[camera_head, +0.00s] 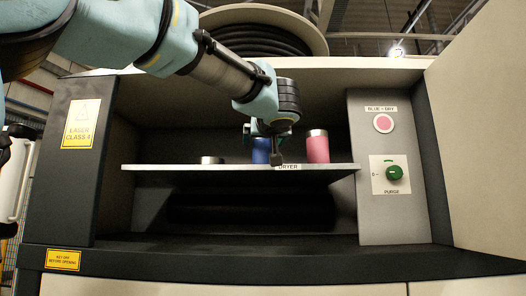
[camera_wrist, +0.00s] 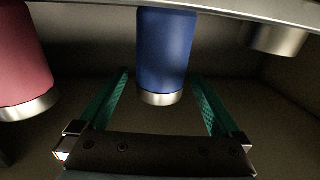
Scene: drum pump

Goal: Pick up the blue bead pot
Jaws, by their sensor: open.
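The blue bead pot (camera_head: 260,152) stands on the dryer shelf (camera_head: 200,168), partly hidden behind my gripper in the head view. In the wrist view, which is upside down, the blue bead pot (camera_wrist: 166,45) shows its silver lid end towards my gripper. My gripper (camera_wrist: 160,76) is open, with one green finger on each side of the pot's lid end. It looks empty, and I cannot tell whether either finger touches the pot. My gripper (camera_head: 262,135) points at the pot in the head view.
A pink pot (camera_head: 317,149) with a silver lid stands close to the right of the blue one. A low metal cup (camera_head: 212,160) stands to the left on the shelf. A panel with a pink button (camera_head: 383,123) and green knob (camera_head: 395,172) is at the right.

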